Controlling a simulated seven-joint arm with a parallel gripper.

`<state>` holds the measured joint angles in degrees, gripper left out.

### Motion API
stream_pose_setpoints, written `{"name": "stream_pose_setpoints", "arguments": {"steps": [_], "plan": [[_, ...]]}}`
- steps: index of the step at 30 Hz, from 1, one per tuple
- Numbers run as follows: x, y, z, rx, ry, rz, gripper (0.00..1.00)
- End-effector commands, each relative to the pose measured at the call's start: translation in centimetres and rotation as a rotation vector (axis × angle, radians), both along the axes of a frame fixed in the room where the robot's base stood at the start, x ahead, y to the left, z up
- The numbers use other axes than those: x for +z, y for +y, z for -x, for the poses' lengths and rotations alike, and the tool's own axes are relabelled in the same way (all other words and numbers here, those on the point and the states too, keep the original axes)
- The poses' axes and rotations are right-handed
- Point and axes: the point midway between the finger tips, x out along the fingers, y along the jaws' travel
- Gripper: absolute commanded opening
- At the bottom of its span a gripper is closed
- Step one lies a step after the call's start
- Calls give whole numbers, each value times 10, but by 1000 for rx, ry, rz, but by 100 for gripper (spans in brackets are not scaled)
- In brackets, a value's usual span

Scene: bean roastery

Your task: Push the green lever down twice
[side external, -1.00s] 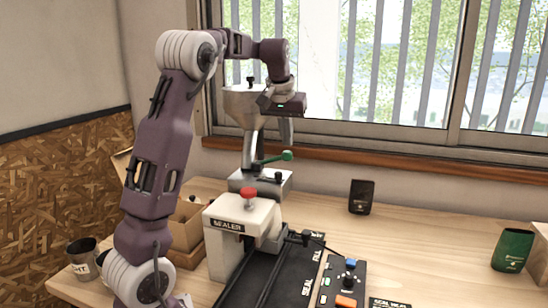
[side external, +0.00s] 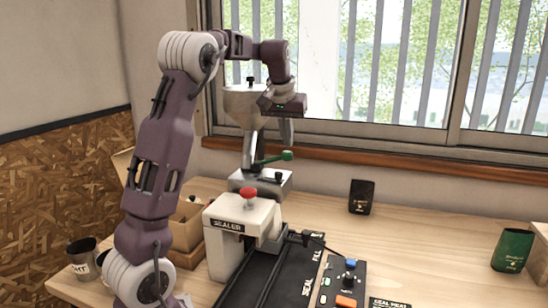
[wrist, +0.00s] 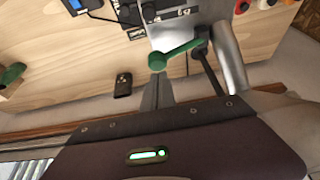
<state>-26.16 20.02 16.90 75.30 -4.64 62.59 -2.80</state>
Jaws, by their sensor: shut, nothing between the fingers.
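The green lever (side external: 272,159) sticks out to the right from the grey metal stand of a machine behind the sealer, its round green knob (side external: 287,156) at the end. It tilts slightly upward toward the knob. In the wrist view the lever (wrist: 182,50) also shows, with its knob just beyond my fingertips. My gripper (side external: 287,142) is shut and empty, pointing down over the knob. Its fingers also show in the wrist view (wrist: 160,82). A small gap seems to separate tips and knob, but I cannot tell for sure whether they touch.
The white sealer (side external: 242,228) with a red knob (side external: 249,194) stands in front of the machine. A control box (side external: 343,285) lies at its right. A black pouch (side external: 361,197) and a green pouch (side external: 512,250) stand on the table. The table right of the lever is mostly clear.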

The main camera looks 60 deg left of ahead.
Motion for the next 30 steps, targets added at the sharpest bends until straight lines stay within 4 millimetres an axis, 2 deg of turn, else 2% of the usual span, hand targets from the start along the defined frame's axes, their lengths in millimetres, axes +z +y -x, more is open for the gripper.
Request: {"name": "stream_pose_setpoints", "arguments": {"steps": [30], "plan": [[-31, 0, 0, 0, 2, 1, 0]]}}
